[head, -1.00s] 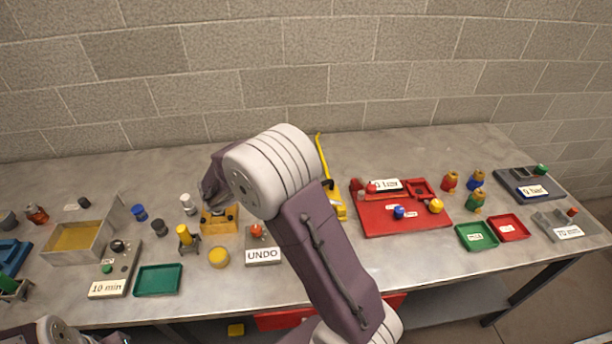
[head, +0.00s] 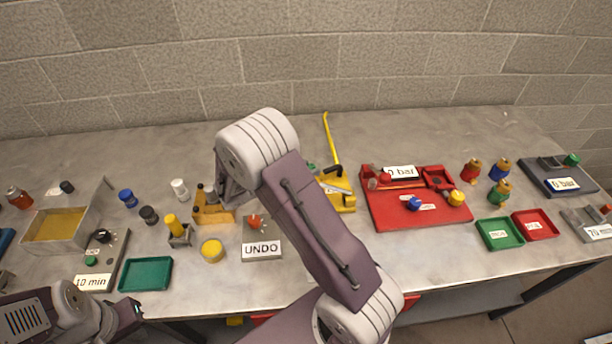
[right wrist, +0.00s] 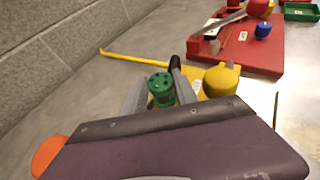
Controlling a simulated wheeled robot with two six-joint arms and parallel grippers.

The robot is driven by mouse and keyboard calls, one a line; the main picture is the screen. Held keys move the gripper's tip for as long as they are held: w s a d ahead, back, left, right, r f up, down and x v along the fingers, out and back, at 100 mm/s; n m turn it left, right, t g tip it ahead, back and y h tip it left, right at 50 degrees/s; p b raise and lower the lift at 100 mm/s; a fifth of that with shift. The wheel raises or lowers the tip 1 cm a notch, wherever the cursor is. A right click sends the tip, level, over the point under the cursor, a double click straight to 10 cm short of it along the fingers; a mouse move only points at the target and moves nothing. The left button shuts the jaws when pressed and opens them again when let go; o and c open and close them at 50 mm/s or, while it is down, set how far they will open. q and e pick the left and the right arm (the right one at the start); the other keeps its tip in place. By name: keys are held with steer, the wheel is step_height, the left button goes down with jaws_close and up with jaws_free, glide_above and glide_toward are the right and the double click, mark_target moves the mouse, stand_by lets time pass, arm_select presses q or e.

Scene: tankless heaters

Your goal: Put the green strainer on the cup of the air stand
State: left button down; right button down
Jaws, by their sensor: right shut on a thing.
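The green strainer (right wrist: 161,88), a small round piece with dark holes in its top, is between the two grey fingers of my right gripper (right wrist: 158,85) in the right wrist view. The gripper is shut on it. In the head view my right arm hides this gripper; a bit of green (head: 311,168) shows beside the arm. I cannot tell which fixture is the air stand; no label names it, and its cup is not identifiable. My left gripper (head: 130,314) is at the lower left, dark, front of the green tray; its fingers are unclear.
A yellow pump-like device (head: 338,190) with a long handle is right of my arm. The red board (head: 400,212) lies farther right, then green (head: 499,234) and red (head: 536,225) trays. The UNDO block (head: 262,248) is left of my arm. A wall closes the back.

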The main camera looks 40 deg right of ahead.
steer(key=shift+s+f, duration=0.1)
steer(key=shift+f, duration=1.15)
steer(key=shift+w+f, duration=0.1)
steer(key=shift+w, duration=0.15)
steer(key=shift+s+f, duration=0.1)
steer(key=shift+s, duration=0.05)
steer(key=c, duration=1.1)
jaws_free()
steer(key=shift+c, duration=0.2)
steer(key=shift+o, duration=0.9)
